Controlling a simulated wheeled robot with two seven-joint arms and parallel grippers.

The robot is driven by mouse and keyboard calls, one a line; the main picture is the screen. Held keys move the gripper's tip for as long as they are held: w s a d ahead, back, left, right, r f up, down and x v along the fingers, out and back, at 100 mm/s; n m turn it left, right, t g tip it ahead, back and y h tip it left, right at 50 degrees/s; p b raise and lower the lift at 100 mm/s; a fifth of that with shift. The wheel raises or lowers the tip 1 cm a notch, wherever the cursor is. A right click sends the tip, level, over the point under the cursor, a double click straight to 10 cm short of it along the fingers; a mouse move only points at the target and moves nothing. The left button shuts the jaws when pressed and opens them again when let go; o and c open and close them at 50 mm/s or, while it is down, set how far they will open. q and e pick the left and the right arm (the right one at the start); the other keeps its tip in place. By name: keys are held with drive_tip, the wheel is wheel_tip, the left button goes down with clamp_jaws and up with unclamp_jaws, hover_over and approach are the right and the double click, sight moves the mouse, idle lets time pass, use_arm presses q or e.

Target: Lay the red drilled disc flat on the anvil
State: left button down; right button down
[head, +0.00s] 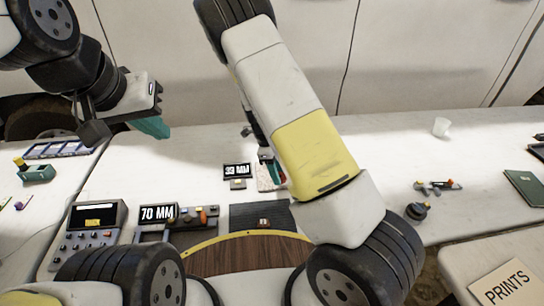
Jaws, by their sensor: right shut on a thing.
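My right gripper (270,166) is at the middle of the table, largely hidden behind my own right arm. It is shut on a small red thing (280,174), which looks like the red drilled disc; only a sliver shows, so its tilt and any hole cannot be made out. A pale speckled plate (265,184) lies just below it in the picture; whether they touch is unclear. I cannot clearly identify the anvil. My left gripper (152,127), with teal fingers, is raised at the upper left, away from the disc; its opening cannot be judged.
A "33 MM" sign (237,170) stands left of the plate. A "70 MM" display (158,213), a grey console (88,225) and a dark mat (245,217) lie nearer.

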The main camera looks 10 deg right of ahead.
drive_tip(key=w, duration=0.3)
drive_tip(key=shift+w+d+f, duration=0.2)
drive_tip(key=shift+w+d, duration=0.1)
drive_tip(key=shift+w, duration=0.05)
drive_tip(key=shift+f, duration=1.75)
drive_tip(key=c, duration=0.8)
unclamp_jaws()
drive_tip(key=shift+f, duration=0.1)
drive_tip(key=shift+o, duration=0.2)
